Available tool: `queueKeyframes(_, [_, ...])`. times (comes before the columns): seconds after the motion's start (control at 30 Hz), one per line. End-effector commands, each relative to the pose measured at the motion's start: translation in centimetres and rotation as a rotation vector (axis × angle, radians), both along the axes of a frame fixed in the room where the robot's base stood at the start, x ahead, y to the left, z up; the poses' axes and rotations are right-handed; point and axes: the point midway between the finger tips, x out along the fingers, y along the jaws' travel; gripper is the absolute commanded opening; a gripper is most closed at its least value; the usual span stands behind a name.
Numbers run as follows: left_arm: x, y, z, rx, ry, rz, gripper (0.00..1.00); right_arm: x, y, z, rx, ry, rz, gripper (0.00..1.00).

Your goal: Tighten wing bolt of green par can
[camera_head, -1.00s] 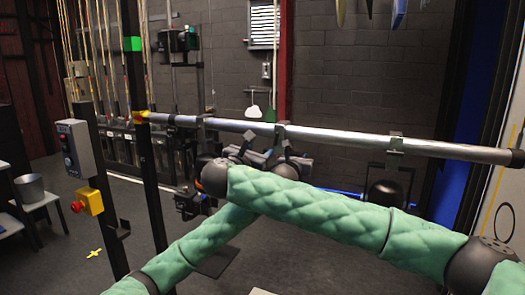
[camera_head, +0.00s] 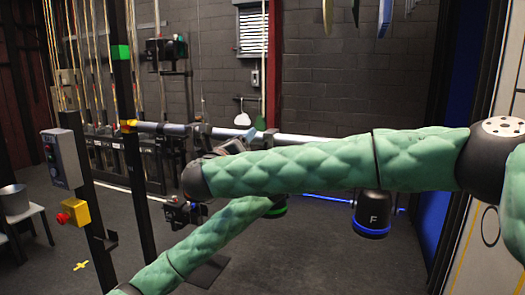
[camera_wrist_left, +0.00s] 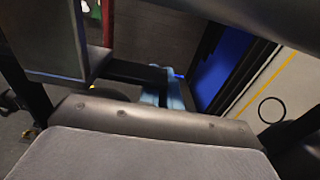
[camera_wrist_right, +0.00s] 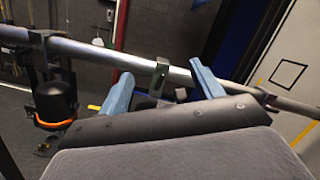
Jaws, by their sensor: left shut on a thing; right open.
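The green par can (camera_head: 279,208) shows in the head view as a green-ringed dark lamp, mostly hidden behind my arms. Its wing bolt cannot be made out. In the right wrist view a clamp (camera_wrist_right: 160,76) sits on the pipe (camera_wrist_right: 130,60). My right gripper (camera_wrist_right: 163,88) is open, with its blue fingers apart on either side of that clamp. My left gripper (camera_wrist_left: 168,88) has its fingers close together at the end of a dark bar (camera_wrist_left: 130,70), seemingly shut on it. In the head view the left gripper is hidden behind the right arm.
A blue-ringed par can marked F (camera_head: 372,215) hangs right of the green one. An orange-ringed can (camera_wrist_right: 55,98) hangs at left in the right wrist view.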

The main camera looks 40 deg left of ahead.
Motion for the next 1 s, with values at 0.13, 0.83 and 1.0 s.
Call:
queueKeyframes(0.13, [0.0,0.0,-0.1,0.0,0.001,0.0,0.0,1.0,-0.6,-3.2,-0.233,0.003,-0.058,0.65])
queueKeyframes(0.83, [0.0,0.0,-0.1,0.0,0.001,0.0,0.0,2.1,-1.2,-6.5,-0.9,-0.056,-0.145,0.65])
queueKeyframes(1.0, [0.0,0.0,-0.1,0.0,0.001,0.0,0.0,3.8,-0.8,-6.4,-0.902,-0.056,-0.147,0.65])
